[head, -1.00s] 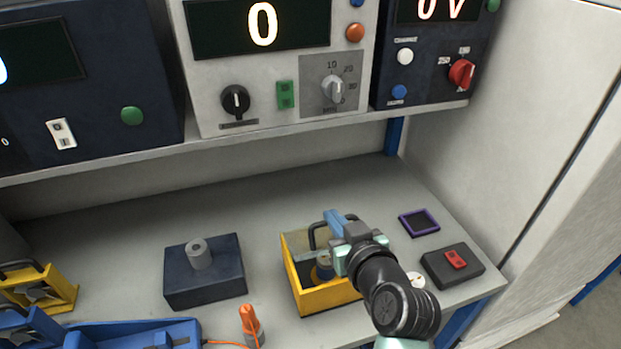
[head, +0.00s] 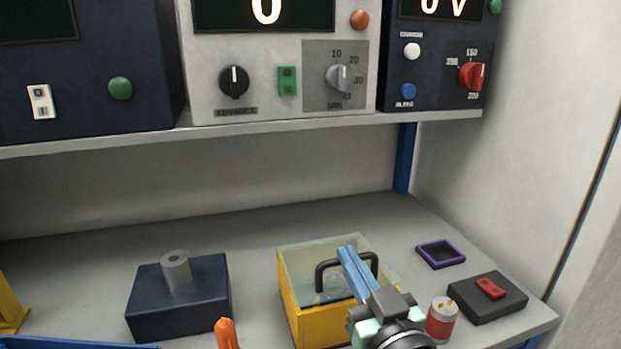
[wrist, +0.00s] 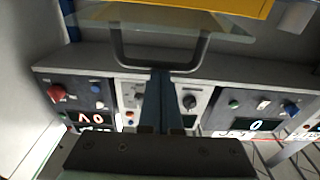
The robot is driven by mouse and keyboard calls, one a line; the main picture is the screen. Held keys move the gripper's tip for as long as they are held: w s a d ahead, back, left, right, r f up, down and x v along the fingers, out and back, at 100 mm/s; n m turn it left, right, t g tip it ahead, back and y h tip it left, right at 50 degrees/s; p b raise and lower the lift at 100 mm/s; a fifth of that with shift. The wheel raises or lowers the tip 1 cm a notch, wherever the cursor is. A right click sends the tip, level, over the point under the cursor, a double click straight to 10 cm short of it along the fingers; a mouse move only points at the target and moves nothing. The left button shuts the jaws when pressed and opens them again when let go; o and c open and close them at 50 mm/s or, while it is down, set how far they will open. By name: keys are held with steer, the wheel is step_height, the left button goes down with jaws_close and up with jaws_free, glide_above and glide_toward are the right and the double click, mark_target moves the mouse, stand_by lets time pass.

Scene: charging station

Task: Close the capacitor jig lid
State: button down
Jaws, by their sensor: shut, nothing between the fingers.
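The capacitor jig is a yellow box (head: 318,324) on the bench, with a clear lid (head: 300,262) that has a black arched handle (head: 325,270). In the head view the lid lies over the box top; I cannot tell whether it is fully seated. A dim round shape shows through it. My gripper (head: 346,252) is shut and empty, its blue fingers crossing the handle in the picture. In the wrist view my fingertips (wrist: 160,72) are at the handle bar (wrist: 185,68), below the lid pane (wrist: 160,32); contact is unclear.
A red-and-white cylinder (head: 440,322) stands right of the jig, near a dark box with a red switch (head: 490,289) and a purple-rimmed tray (head: 441,254). A dark block with a grey cylinder (head: 180,300) stands left. An instrument shelf (head: 300,120) runs above. Bench behind the jig is clear.

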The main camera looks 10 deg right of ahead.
steer(key=shift+s+f+t+b, duration=0.2)
steer(key=shift+f+t+b, duration=0.3)
steer(key=shift+b, duration=0.65)
steer(key=shift+f+b, duration=0.1)
steer(key=shift+b, duration=0.2)
steer(key=shift+s, duration=0.1)
